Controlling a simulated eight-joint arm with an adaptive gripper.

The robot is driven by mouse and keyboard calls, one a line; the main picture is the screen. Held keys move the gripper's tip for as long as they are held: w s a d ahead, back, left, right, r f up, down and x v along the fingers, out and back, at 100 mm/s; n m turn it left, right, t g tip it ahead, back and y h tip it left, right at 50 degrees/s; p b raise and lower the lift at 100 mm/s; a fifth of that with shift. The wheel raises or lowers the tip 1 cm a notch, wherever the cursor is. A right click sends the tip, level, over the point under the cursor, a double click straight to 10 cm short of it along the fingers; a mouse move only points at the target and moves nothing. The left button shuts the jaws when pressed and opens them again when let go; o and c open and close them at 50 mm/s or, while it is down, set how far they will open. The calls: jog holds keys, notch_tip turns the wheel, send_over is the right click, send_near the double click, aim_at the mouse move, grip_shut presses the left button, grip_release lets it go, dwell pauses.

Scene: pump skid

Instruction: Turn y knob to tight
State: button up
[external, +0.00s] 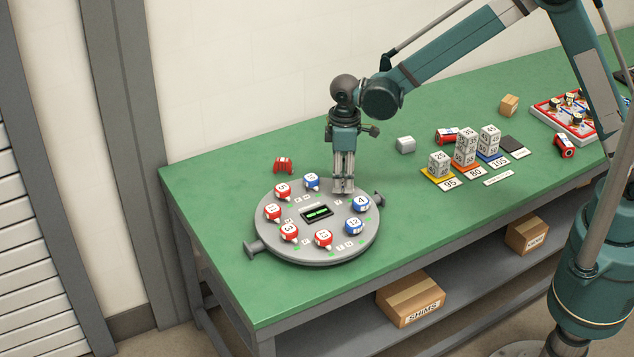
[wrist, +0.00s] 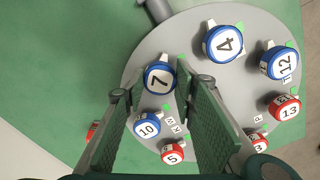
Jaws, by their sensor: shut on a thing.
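A round grey plate (external: 262,222) on the green table carries a ring of red and blue numbered knobs, with small letter labels and green marks beside them. My gripper (external: 343,188) points straight down at the plate's back right edge. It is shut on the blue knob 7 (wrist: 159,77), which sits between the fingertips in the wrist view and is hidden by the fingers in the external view. Blue knob 10 (wrist: 147,125) is beside it, and blue knob 4 (external: 361,203) is on its other side. I cannot read which label is y.
Other knobs, such as blue 12 (external: 353,226) and red 13 (external: 323,238), stand close around the ring. A dark display (external: 317,212) is at the plate's centre. A red part (external: 283,165) lies behind the plate. Stacked number blocks (external: 465,147) stand to the right.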

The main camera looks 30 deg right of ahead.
aim_at(343, 182)
jog(key=m+b, duration=0.1)
jog(key=m, duration=0.3)
jog(key=shift+m, duration=0.3)
jog(key=shift+m+b, duration=0.5)
jog(key=shift+m, duration=1.2)
jog(key=o, duration=0.9)
notch_tip(343, 182, up, 12)
